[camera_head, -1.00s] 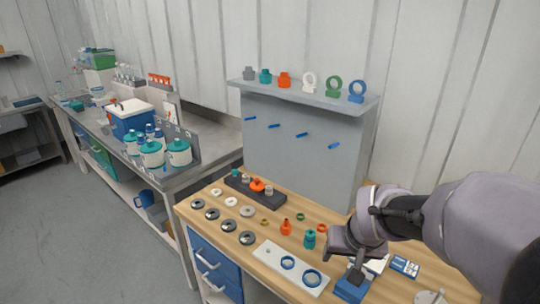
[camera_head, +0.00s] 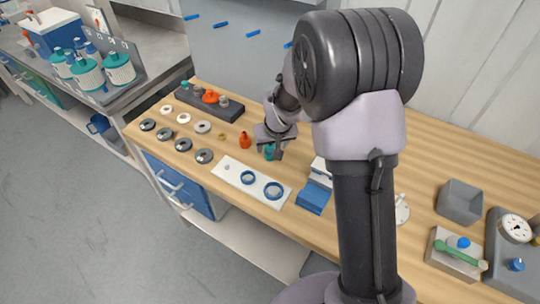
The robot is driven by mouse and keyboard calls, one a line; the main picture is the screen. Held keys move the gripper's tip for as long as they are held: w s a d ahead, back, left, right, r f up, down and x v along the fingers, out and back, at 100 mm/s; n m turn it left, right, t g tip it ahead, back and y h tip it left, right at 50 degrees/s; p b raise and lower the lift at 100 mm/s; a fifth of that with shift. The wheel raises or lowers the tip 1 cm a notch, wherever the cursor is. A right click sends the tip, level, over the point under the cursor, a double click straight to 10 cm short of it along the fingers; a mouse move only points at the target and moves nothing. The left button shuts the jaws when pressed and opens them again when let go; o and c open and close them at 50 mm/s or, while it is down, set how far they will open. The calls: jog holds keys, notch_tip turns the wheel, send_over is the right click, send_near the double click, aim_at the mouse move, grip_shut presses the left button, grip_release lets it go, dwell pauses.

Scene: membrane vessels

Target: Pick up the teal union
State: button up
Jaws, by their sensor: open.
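The teal union (camera_head: 269,152) stands on the wooden bench just right of an orange union (camera_head: 245,141). My gripper (camera_head: 271,150) points down right at it, and its dark fingers hide part of it. The jaws are open. I cannot tell whether the fingers touch the teal union or stand on both sides of it. Another small teal piece (camera_head: 185,86) sits on the dark rack (camera_head: 205,104) at the back left.
Several grey and white discs (camera_head: 204,156) lie to the left. A white plate with blue rings (camera_head: 228,176) and a blue box (camera_head: 313,198) are in front. A grey bin (camera_head: 459,202) and a gauge (camera_head: 515,228) stand at the right.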

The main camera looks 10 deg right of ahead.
aim_at(271, 147)
jog(key=x, duration=0.2)
jog(key=b+x, duration=0.1)
jog(key=x, duration=0.1)
jog(key=shift+s+a, duration=0.1)
jog(key=shift+s, duration=0.15)
jog(key=shift+w+f, duration=0.15)
jog(key=shift+c, duration=0.8)
grip_shut()
